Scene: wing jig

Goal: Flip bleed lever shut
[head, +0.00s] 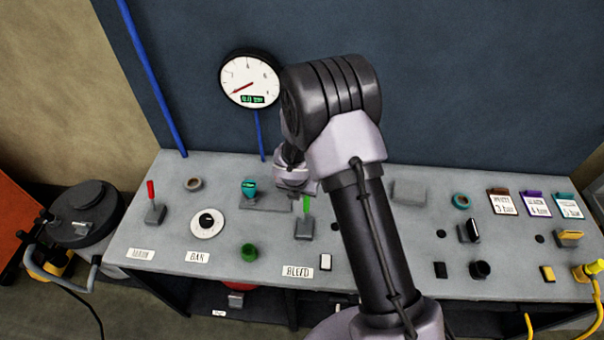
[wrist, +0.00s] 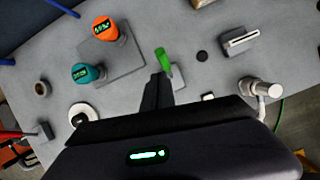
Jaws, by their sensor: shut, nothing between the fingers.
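The bleed lever (head: 306,206) is a green handle on a small grey base, standing up behind the "BLEED" label (head: 297,272) in the head view. In the wrist view the green lever (wrist: 161,56) shows just beyond my fingertips. My gripper (wrist: 160,82) is shut and empty, its fingers pointing at the lever. In the head view my gripper (head: 297,184) is above the panel, right at the lever's top end. I cannot tell whether the fingers touch the lever. The lever's base is mostly hidden by the fingers in the wrist view.
A red lever (head: 151,190) and a white dial (head: 207,222) stand to the left on the grey panel (head: 345,280). A teal device (wrist: 86,73) and an orange one (wrist: 105,29) stand near the lever.

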